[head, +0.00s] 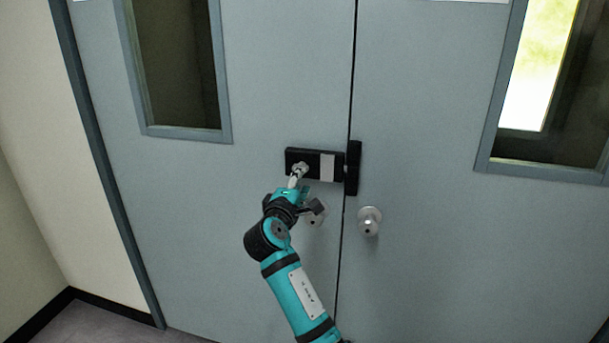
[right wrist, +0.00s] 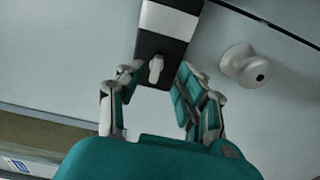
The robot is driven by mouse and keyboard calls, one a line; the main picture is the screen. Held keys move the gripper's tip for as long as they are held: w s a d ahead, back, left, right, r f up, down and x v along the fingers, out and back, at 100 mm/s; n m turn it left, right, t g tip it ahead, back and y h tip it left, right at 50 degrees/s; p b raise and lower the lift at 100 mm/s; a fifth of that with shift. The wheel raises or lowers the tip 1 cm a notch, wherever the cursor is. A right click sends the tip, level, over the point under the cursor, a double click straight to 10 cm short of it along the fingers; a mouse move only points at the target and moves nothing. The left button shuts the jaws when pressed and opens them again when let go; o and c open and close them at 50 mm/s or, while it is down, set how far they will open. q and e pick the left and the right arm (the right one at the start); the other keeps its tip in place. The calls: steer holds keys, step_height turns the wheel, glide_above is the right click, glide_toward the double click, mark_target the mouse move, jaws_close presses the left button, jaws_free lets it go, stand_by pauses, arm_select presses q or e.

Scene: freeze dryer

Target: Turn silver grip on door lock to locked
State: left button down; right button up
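The door lock (head: 327,167) is a black box with a silver panel, fixed on the left door leaf near the seam. Its silver grip (head: 301,167) is at the left end of the box, partly hidden by my right gripper (head: 297,177) in the head view. In the right wrist view, the grip (right wrist: 156,68) stands lengthwise in the picture, on the dark end of the lock (right wrist: 152,45). My right gripper (right wrist: 160,78) is open, with a finger on each side of the grip and gaps between. My left gripper is out of view.
A round silver doorknob (head: 369,221) is on the right door leaf (head: 430,240). Another knob (head: 318,213) sits below the lock, partly behind my right arm. A black latch piece (head: 353,168) lies at the seam. Both leaves have windows above.

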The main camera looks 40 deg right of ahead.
steer(key=v, duration=0.6)
stand_by(0.3)
